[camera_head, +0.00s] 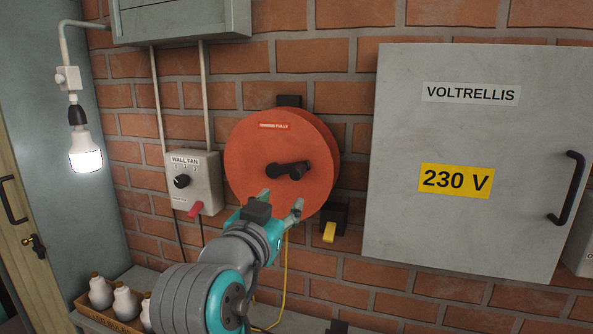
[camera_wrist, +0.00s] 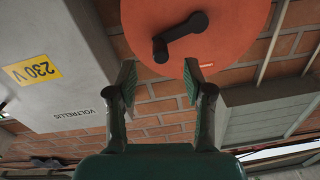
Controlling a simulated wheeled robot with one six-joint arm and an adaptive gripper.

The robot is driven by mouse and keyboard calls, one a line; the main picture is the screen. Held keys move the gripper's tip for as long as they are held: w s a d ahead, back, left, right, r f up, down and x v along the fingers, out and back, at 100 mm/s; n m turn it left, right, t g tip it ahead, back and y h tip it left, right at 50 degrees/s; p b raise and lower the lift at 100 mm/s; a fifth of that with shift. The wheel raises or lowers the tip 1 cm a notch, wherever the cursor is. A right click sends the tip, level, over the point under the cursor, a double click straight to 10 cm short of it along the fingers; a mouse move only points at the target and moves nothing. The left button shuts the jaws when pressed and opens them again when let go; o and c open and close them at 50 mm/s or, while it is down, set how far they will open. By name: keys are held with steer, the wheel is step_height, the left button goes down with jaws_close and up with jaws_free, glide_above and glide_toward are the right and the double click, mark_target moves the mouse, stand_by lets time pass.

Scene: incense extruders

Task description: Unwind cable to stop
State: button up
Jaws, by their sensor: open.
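An orange-red cable reel (camera_head: 250,150) is mounted on the brick wall, with a black crank handle (camera_head: 289,170) on its face. A yellow cable (camera_head: 286,262) hangs from below the reel. The reel (camera_wrist: 222,38) and its crank (camera_wrist: 179,35) also show at the top of the wrist view. My gripper (camera_head: 283,203) is open and empty, in front of the reel's lower part and below the crank in the head view. In the wrist view its fingers (camera_wrist: 160,80) are apart, with the crank beyond them and no contact visible. The reel's small label is only partly legible.
A wall fan switch box (camera_head: 196,175) with a red lever is left of the reel. A black box with a yellow plug-like part (camera_head: 329,232) is at its lower right. A large grey 230 V cabinet (camera_head: 400,200) stands right. Bulbs in a box (camera_head: 122,301) sit lower left.

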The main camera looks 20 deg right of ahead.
mark_target(295, 175)
steer(key=shift+m, duration=0.5)
steer(key=x, duration=0.3)
steer(key=r+x, duration=0.1)
steer(key=x, duration=0.3)
steer(key=r+x, duration=0.1)
steer(key=x, duration=0.2)
steer(key=shift+w+d+r, duration=0.15)
steer(key=shift+d+r, duration=0.05)
steer(key=shift+d, duration=0.15)
jaws_close()
